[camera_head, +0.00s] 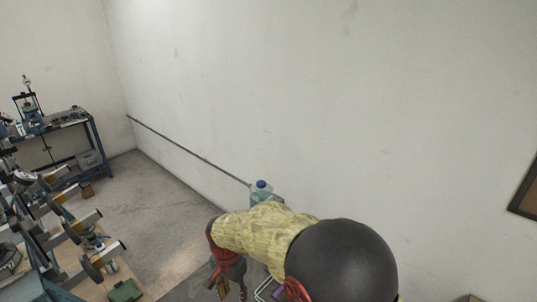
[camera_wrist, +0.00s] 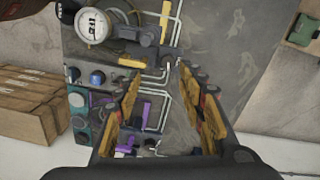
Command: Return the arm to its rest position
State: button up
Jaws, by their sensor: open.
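My gripper (camera_wrist: 160,78) is open in the wrist view, its two yellow-padded fingers spread apart with nothing seen between their tips. Beyond it is a grey panel (camera_wrist: 225,75) with a round white gauge (camera_wrist: 91,26), pale bent pipes, coloured knobs and purple and yellow parts. I cannot tell the exact gap between the fingers and the panel. In the head view my arm (camera_head: 265,228), with a yellow cover and a dark round joint, reaches across the bottom middle. The gripper end there is low in the picture and partly hidden by the arm.
Brown boxes (camera_wrist: 28,108) lie left of the panel and a green box (camera_wrist: 304,32) lies right. Floor between is clear.

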jog(key=s+d+r+n+t+b, duration=0.2)
jog(key=s+d+b, duration=0.6)
jog(key=d, duration=0.7)
jog(key=s+d+r+n+t+b, duration=0.3)
jog(key=s+d+b, duration=0.4)
jog(key=s+d, duration=0.4)
jog(key=d+r+t, duration=0.1)
jog(key=d+r, duration=0.1)
jog(key=d, duration=0.2)
jog(key=shift+s+r+b, duration=0.25)
jog(key=shift+s+b, duration=0.15)
